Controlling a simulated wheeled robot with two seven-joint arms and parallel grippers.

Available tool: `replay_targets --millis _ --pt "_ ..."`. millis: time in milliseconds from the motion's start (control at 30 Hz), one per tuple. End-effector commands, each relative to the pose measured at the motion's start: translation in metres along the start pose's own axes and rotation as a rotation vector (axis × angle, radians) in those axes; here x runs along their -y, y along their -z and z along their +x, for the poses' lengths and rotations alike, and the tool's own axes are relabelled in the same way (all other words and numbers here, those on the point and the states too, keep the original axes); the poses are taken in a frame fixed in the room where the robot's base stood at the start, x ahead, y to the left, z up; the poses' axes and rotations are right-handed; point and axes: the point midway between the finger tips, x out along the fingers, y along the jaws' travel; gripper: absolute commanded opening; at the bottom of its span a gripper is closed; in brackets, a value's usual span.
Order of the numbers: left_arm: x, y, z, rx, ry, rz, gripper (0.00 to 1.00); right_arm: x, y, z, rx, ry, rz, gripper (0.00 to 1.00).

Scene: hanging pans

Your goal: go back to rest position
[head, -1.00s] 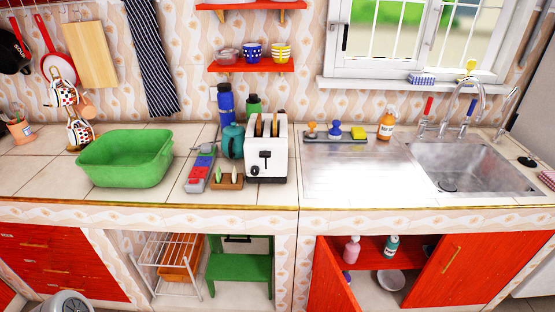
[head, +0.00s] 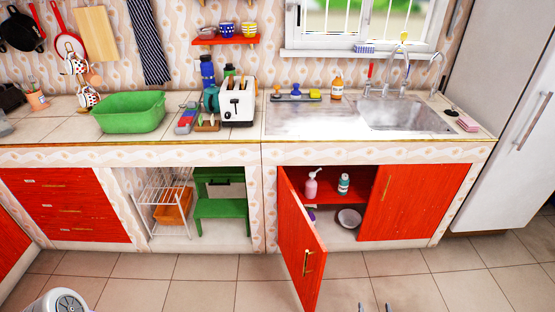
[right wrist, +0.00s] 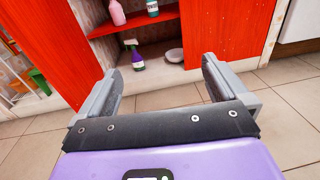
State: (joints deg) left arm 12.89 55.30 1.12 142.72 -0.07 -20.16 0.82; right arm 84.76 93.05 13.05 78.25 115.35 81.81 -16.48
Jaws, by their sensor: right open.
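My right gripper (head: 375,307) shows only as two fingertips at the bottom edge of the head view, over the tiled floor. In the right wrist view its two grey fingers (right wrist: 160,85) stand wide apart with nothing between them. They point toward the open lower cabinet and are apart from it. My left gripper is not in view. Two dark pans (head: 22,32) and a red pan (head: 69,44) hang on the wall at the upper left, beside a wooden board (head: 95,34).
The sink cabinet's left red door (head: 302,240) stands open, jutting toward me. Inside are a pink bottle (head: 311,187), a green bottle (head: 344,184) and a bowl (head: 349,218). A green basin (head: 130,112) and a toaster (head: 237,102) stand on the counter.

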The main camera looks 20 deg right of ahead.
Motion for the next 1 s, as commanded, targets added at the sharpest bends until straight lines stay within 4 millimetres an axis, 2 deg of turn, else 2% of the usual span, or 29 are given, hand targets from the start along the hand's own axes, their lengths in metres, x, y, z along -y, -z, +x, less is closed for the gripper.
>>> replay_targets --millis 33,167,300,367,467,533,567,633,700,767,800,900,1000 --pt "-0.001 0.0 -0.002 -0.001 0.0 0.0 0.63 -0.021 -0.004 0.008 -0.01 -0.065 0.01 1.0" --pt "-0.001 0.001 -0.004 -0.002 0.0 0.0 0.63 -0.06 -0.008 0.014 -0.047 -0.203 0.02 1.0" --pt "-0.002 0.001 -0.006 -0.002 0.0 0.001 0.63 -0.11 -0.013 0.016 -0.093 -0.377 0.022 1.0" --pt "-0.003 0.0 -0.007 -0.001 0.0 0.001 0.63 -0.134 -0.016 0.014 -0.115 -0.463 0.018 1.0" --pt "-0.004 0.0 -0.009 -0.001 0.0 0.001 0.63 -0.181 -0.023 0.005 -0.162 -0.64 0.001 1.0" --pt "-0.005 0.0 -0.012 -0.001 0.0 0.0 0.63 -0.22 -0.03 -0.009 -0.2 -0.801 -0.027 1.0" --pt "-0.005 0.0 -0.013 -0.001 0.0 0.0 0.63 -0.239 -0.034 -0.018 -0.218 -0.881 -0.045 1.0" --pt "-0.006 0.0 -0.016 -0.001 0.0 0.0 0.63 -0.282 -0.043 -0.048 -0.267 -1.096 -0.111 1.0" --pt "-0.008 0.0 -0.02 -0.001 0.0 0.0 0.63 -0.318 -0.054 -0.088 -0.311 -1.334 -0.216 1.0" --pt "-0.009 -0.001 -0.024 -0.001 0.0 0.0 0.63 -0.338 -0.062 -0.126 -0.339 -1.54 -0.343 1.0" --pt "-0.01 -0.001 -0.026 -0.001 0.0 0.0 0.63 -0.345 -0.067 -0.149 -0.349 -1.666 -0.439 1.0" --pt "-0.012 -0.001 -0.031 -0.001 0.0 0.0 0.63 -0.347 -0.078 -0.197 -0.329 -1.941 -0.725 1.0" --pt "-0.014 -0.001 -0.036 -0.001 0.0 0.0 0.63 -0.337 -0.091 -0.224 -0.235 -2.141 -1.061 1.0"
